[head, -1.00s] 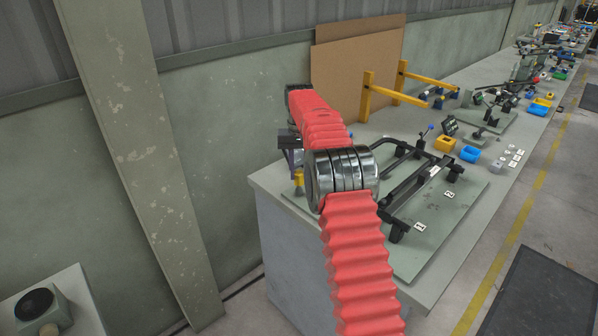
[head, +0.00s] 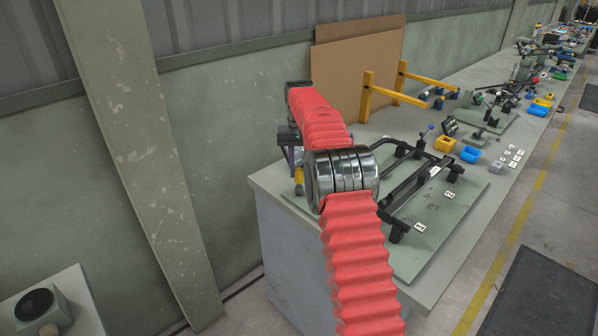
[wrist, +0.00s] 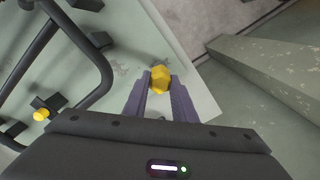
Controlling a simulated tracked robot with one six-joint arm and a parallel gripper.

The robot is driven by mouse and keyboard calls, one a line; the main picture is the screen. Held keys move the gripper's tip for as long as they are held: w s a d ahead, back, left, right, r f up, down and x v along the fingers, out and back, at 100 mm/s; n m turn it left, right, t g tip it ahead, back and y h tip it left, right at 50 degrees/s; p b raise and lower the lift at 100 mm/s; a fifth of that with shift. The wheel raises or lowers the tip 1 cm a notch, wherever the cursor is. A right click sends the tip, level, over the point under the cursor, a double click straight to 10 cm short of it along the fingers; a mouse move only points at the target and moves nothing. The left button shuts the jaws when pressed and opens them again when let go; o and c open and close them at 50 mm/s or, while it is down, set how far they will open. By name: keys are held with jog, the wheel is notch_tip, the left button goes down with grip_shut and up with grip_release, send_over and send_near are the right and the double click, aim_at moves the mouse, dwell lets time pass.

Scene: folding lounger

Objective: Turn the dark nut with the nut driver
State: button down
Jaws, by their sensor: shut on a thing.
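In the wrist view my gripper (wrist: 161,88) is shut on a yellow faceted piece, apparently the nut driver's handle (wrist: 160,79), between its two purple-grey fingertips. In the head view my gripper (head: 294,156) is partly behind my red arm, at the bench's near left end. The yellow handle (head: 299,177) shows just under it. The driver's lower end is hidden. The lounger's black tubular frame (head: 412,187) lies to the right of my gripper; it also shows in the wrist view (wrist: 88,47). I cannot make out the dark nut.
The frame rests on a grey-green board (head: 440,232) with small white labels. A small yellow knob (wrist: 41,115) shows at the left in the wrist view. The wall is close on the left.

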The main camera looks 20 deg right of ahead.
jog(key=shift+r, duration=2)
jog(key=shift+f+m, duration=1)
jog(key=shift+f, duration=0.45)
jog(key=shift+f, duration=1)
dwell(0.8)
dwell(0.6)
jog(key=c, duration=1.4)
grip_release()
